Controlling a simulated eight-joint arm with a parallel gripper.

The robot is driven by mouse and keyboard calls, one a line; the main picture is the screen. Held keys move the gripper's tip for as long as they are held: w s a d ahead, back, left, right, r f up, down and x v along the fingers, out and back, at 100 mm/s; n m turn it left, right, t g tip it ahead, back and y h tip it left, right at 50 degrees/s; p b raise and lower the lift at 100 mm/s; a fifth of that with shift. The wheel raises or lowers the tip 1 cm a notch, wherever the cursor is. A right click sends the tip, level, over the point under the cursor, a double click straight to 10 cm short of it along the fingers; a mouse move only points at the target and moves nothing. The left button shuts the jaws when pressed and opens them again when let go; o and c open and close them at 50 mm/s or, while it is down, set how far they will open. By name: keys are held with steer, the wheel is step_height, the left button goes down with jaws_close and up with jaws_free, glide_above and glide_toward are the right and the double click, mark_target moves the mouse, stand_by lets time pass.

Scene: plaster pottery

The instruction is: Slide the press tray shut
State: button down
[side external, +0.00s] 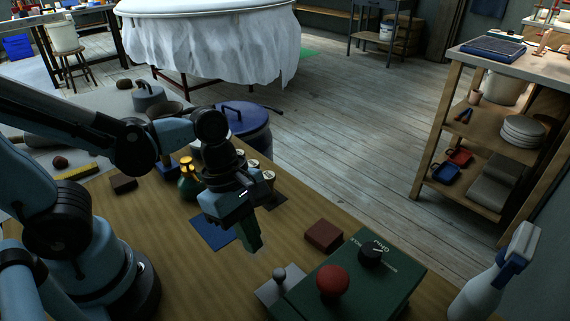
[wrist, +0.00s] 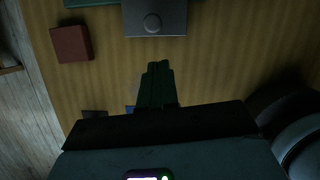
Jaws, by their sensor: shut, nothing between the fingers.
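The green press (side external: 350,283) stands at the front right of the wooden table, with a red knob (side external: 333,281) and a black dial (side external: 371,254) on top. Its grey tray (side external: 263,294) sticks out from the press's left side and carries a round grey knob (side external: 279,273). In the wrist view the tray (wrist: 172,18) and its knob (wrist: 152,22) are at the top, ahead of my fingers. My gripper (side external: 253,247) points down above the table, short of the tray and apart from it. Its green fingers (wrist: 157,72) are shut and empty.
A dark red block (side external: 324,235) lies beside the press; it also shows in the wrist view (wrist: 71,44). A blue mat (side external: 212,232) lies behind my gripper. A white spray bottle (side external: 484,284) stands at the right. Bare table lies between fingers and tray.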

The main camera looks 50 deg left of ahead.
steer(key=v, duration=0.8)
steer(key=w+a+m+t+y, duration=0.3)
steer(key=w+a+m+t, duration=0.3)
steer(key=m, duration=1.3)
steer(key=shift+w+a+f+m+t+y, duration=0.3)
steer(key=shift+w+a+m, duration=0.15)
steer(key=shift+a, duration=0.7)
steer(key=s+d+f+m+g+h, duration=0.1)
steer(key=s+d+m+g+h, duration=0.25)
steer(key=s+h, duration=0.35)
steer(key=shift+n+y, duration=0.4)
steer(key=shift+y, duration=0.2)
steer(key=shift+s+d+x, duration=0.15)
steer(key=shift+s+x, duration=0.05)
steer(key=shift+x, duration=1.45)
steer(key=shift+s+d+x, duration=0.15)
steer(key=shift+s+x, duration=0.05)
steer(key=shift+x, duration=1.45)
steer(key=shift+s+d+x, duration=0.15)
steer(key=shift+s+x, duration=0.05)
steer(key=shift+x, duration=1.45)
steer(key=shift+s+d+f, duration=0.1)
steer(key=shift+d+f, duration=0.1)
steer(key=shift+d, duration=0.8)
steer(key=shift+s+d+f, duration=0.15)
steer(key=shift+d+f, duration=0.05)
steer(key=shift+d, duration=0.85)
